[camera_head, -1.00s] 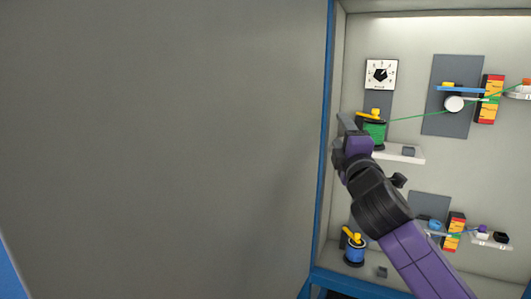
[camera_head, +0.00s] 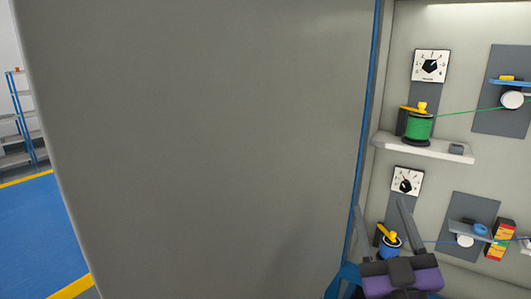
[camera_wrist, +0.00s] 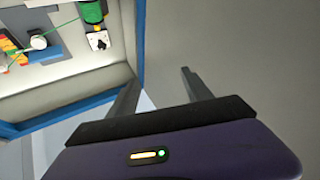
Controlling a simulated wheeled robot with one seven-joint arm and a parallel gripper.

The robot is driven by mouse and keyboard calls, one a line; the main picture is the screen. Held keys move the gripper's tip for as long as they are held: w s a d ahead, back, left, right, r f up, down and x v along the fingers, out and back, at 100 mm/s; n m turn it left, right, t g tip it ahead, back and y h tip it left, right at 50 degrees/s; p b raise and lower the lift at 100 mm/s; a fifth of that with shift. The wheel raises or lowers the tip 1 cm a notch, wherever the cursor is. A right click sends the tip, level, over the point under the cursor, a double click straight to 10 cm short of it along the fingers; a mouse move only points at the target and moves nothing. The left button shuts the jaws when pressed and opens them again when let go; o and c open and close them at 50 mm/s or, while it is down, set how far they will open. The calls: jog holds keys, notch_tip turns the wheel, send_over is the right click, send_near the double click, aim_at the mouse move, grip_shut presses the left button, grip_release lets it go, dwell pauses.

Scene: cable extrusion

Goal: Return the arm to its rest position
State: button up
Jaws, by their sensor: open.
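My gripper (camera_head: 382,226) is at the lower right of the head view, purple and black, with its two fingers apart and pointing up. Nothing is between them. In the wrist view the open fingers (camera_wrist: 162,92) point toward the cabinet's blue edge and a plain grey panel. In the head view the gripper overlaps the lower blue spool (camera_head: 391,246), which is partly hidden. Most of my arm is out of the picture.
A large grey panel (camera_head: 200,140) fills the left and middle. The blue-edged cabinet (camera_head: 368,120) at right holds a green spool (camera_head: 418,127) on a white shelf (camera_head: 425,148), dials and a lower spool line. Blue floor (camera_head: 40,230) shows at far left.

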jog(key=s+f+m+g, duration=0.1)
jog(key=s+f+g, duration=0.2)
jog(key=s+f, duration=0.5)
jog(key=s+f+m+g, duration=0.1)
jog(key=s+f+g, duration=0.2)
jog(key=s+f, duration=0.5)
jog(key=s+f+m+g, duration=0.2)
jog(key=s+f, duration=0.6)
jog(key=s, duration=1.6)
jog(key=shift+s+a+f+g, duration=0.15)
jog(key=shift+a+f+g, duration=0.15)
jog(key=shift+f+g, duration=0.1)
